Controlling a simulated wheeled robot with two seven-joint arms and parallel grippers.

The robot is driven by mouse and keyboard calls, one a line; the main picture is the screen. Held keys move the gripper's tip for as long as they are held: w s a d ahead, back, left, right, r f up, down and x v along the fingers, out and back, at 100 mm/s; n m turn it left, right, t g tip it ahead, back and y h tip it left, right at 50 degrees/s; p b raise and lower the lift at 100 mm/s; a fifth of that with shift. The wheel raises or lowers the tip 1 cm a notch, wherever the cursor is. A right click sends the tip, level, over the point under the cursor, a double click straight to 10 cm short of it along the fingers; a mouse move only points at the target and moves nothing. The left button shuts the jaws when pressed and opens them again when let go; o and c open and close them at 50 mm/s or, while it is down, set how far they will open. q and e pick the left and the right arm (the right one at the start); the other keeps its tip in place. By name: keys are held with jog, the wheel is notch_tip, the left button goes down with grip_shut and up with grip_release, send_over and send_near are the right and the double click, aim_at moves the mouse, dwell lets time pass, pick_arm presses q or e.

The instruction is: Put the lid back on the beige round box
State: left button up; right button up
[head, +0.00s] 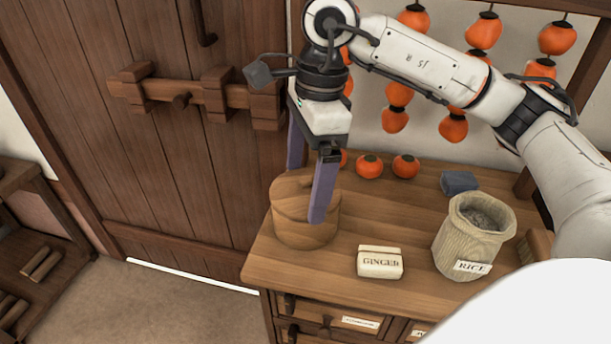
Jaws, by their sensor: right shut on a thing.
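The beige round box (303,233) is a wooden tub at the left end of the counter. Its round wooden lid (291,188) is at the top of the box, between the fingers of my right gripper (309,190). My right gripper points down and is shut on the lid, with its near finger in front of the lid and box side. The far finger's tip is hidden behind the lid. I cannot tell whether the lid sits fully flat on the rim. My left gripper is not in view.
On the wooden counter (345,290) stand a ginger block (380,262), a rice sack (470,235), a blue-grey item (459,182) and orange persimmons (405,166). More persimmons hang on the wall. A barred wooden door (150,180) is at left. Bare counter lies in front of the box.

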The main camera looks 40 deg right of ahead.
dwell(0.7)
jog(key=o, duration=0.7)
jog(key=shift+o, duration=0.2)
jog(key=shift+r+p, duration=2.45)
jog(key=shift+r, duration=1.05)
jog(key=shift+c, duration=0.4)
